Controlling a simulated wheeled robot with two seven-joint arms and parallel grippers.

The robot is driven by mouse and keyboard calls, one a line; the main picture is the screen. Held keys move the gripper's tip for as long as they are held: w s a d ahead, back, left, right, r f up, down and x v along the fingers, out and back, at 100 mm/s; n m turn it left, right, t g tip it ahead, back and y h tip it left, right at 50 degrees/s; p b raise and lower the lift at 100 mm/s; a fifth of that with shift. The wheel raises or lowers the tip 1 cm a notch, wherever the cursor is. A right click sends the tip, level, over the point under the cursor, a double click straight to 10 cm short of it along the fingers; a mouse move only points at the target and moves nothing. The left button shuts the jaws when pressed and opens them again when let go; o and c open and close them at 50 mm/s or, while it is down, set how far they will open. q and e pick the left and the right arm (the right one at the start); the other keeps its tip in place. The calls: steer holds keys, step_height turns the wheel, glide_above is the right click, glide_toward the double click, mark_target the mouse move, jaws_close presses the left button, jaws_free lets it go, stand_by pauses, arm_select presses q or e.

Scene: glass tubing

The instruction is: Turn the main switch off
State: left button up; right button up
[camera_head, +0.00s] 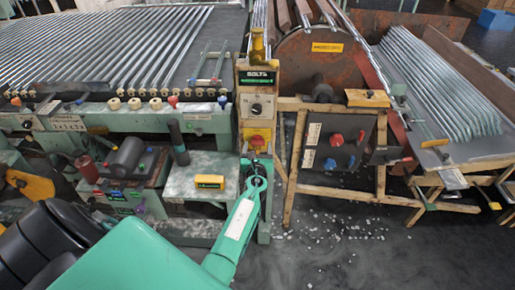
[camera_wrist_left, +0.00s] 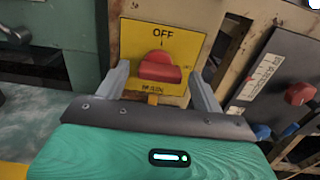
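The main switch is a red rotary knob (camera_wrist_left: 160,68) on a yellow plate (camera_wrist_left: 190,40) with "OFF" printed above it. In the head view the red knob (camera_head: 257,141) sits low on the upright control column. My left gripper (camera_wrist_left: 160,88) is open in front of the plate, one grey finger on each side of the knob, with visible gaps to it. In the head view my left gripper (camera_head: 257,168) is just below the knob. Whether the fingertips reach the plate is unclear. My right gripper does not show.
To the right, a dark panel (camera_head: 340,142) carries red and blue knobs on a wooden frame. A green machine bench (camera_head: 200,178) stands to the left. White fragments lie on the floor.

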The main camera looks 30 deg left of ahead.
arm_select(q)
steer(key=c, duration=0.8)
steer(key=shift+f+n+b, duration=0.1)
steer(key=shift+n+b, duration=0.3)
steer(key=shift+n, duration=0.2)
steer(key=shift+n+b, duration=0.7)
steer(key=shift+n, duration=0.4)
steer(key=shift+n+b, duration=0.55)
steer(key=shift+n, duration=0.35)
steer(key=n+b, duration=0.3)
steer(key=n, duration=0.2)
steer(key=shift+n, duration=0.3)
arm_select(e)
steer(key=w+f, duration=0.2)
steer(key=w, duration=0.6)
arm_select(q)
steer(key=n+b, duration=0.3)
steer(key=n, duration=0.3)
steer(key=shift+s+a+b, duration=0.1)
steer(key=shift+b, duration=0.3)
steer(key=shift+n, duration=0.6)
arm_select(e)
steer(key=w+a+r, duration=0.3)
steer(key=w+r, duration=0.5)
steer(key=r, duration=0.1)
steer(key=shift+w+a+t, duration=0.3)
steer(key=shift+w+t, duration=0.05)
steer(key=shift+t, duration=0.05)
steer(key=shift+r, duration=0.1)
